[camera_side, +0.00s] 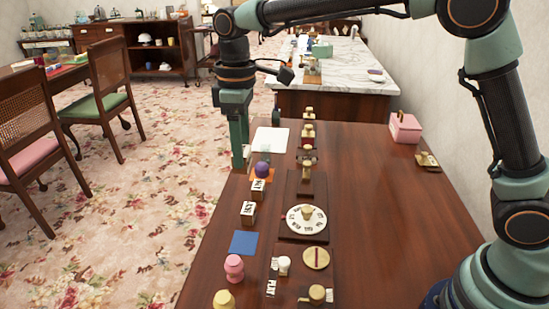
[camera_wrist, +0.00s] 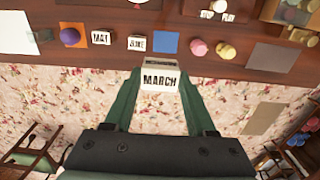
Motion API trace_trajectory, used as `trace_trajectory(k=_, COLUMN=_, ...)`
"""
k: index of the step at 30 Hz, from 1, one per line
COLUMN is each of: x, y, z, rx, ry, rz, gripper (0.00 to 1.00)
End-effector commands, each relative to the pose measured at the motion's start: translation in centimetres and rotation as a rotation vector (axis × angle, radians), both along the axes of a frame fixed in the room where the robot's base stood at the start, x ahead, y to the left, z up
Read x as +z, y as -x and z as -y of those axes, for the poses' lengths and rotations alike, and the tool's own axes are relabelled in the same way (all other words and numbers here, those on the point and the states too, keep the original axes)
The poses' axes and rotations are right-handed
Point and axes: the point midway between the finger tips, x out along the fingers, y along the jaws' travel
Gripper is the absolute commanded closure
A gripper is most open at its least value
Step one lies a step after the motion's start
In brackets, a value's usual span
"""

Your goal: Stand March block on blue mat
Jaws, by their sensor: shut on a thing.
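The March block (camera_wrist: 160,78) is a pale block with MARCH in black letters, between my fingers in the wrist view. My gripper (camera_wrist: 158,84) is shut on it; in the side view my gripper (camera_side: 239,160) points down at the table's left edge, toward the far end. I cannot make out the block there. The blue mat (camera_side: 243,242) is a flat square on the table's left side, nearer the camera than my gripper, with nothing on it. In the wrist view the blue mat (camera_wrist: 165,43) shows just beyond the held block.
Two lettered blocks, May (camera_wrist: 101,38) and June (camera_wrist: 137,43), stand in the row beside the mat. A purple piece (camera_side: 262,170) sits on an orange mat at the far end. A pink piece (camera_side: 234,267) and a yellow piece (camera_side: 224,299) stand nearer. A round dial (camera_side: 318,222) lies right.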

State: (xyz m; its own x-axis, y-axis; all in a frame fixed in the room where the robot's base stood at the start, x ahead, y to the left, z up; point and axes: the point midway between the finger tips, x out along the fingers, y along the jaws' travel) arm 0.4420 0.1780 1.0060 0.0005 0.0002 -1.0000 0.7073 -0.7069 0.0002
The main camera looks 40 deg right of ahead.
Motion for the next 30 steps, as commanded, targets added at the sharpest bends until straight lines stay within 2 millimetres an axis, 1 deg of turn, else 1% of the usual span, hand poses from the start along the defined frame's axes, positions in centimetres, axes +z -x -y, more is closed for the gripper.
trace_trajectory(k=1, x=0.0, y=0.4, z=-0.8, rx=0.004, ry=0.000, rz=0.000, gripper=0.97)
trace_trajectory(k=4, x=-0.5, y=0.7, z=-1.6, rx=0.000, ry=0.001, rz=-0.002, gripper=0.97)
trace_trajectory(k=5, x=-0.9, y=0.8, z=-1.7, rx=0.000, ry=0.001, rz=-0.003, gripper=0.97)
trace_trajectory(k=8, x=-2.7, y=0.8, z=-1.7, rx=-0.001, ry=0.002, rz=-0.005, gripper=0.97)
trace_trajectory(k=18, x=-11.1, y=0.8, z=-1.6, rx=-0.001, ry=0.003, rz=-0.006, gripper=0.97)
trace_trajectory(k=21, x=-13.2, y=0.8, z=-1.6, rx=-0.001, ry=0.003, rz=-0.006, gripper=0.97)
trace_trajectory(k=24, x=-14.8, y=0.8, z=-1.6, rx=-0.001, ry=0.002, rz=-0.004, gripper=0.97)
trace_trajectory(k=30, x=-16.1, y=0.7, z=-1.6, rx=0.000, ry=0.001, rz=-0.001, gripper=0.97)
